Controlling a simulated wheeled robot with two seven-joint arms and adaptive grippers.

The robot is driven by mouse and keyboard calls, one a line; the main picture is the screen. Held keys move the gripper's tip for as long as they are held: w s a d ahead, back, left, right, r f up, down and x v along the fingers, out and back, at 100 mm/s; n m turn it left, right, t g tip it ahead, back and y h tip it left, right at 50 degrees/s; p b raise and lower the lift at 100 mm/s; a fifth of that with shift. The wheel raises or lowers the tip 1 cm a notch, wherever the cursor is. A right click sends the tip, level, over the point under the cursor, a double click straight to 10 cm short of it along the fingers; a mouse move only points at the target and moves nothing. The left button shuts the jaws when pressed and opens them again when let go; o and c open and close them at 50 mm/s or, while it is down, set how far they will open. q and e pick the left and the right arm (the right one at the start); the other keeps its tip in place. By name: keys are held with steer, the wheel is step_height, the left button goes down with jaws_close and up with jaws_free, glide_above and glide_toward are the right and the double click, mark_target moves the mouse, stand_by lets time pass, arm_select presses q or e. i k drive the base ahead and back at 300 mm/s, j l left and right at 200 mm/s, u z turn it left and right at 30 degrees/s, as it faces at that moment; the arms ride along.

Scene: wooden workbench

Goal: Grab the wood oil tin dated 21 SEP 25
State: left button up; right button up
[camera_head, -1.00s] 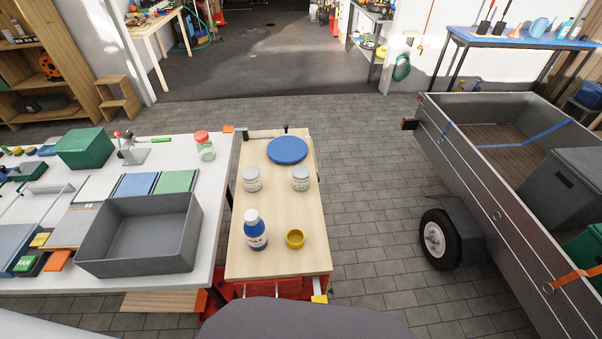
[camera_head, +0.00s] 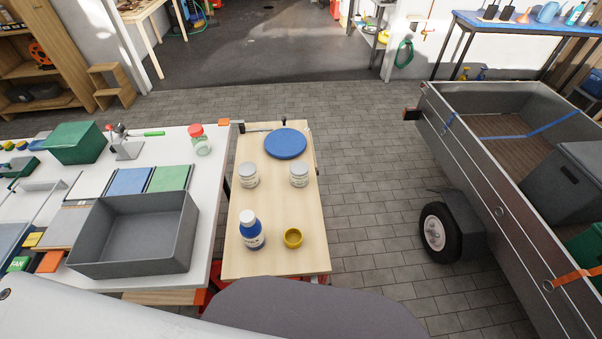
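Two similar small grey-white tins with labels stand upright on the wooden workbench (camera_head: 275,215). The left tin (camera_head: 248,175) and the right tin (camera_head: 299,175) stand side by side in the middle of the bench, apart from each other. Their label print is too small to read, so I cannot tell which is dated 21 SEP 25. Neither of my grippers shows in the head view. A pale part of my own body fills the lower left corner.
A blue disc (camera_head: 285,144) lies behind the tins. A blue bottle (camera_head: 251,230) and a yellow cup (camera_head: 293,238) stand in front of them. A white table (camera_head: 208,180) with a grey bin (camera_head: 135,254) is at left. A trailer (camera_head: 489,169) stands at right, with paved floor between.

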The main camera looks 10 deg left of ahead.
mark_target(298, 169)
steer(key=k+l+u, duration=0.15)
steer(key=k+l, duration=0.25)
steer(key=l, duration=0.3)
steer(key=k+l+u, duration=0.15)
steer(key=l, duration=0.3)
steer(key=i+l+u, duration=0.1)
steer(key=l, duration=0.25)
steer(key=i+l+u, duration=0.1)
steer(key=i+l, duration=0.15)
steer(key=l, duration=0.15)
steer(key=i+l+u, duration=0.15)
steer(key=i+l, duration=0.15)
steer(key=i+l+u, duration=0.1)
steer(key=l, duration=0.4)
steer(key=i, duration=0.1)
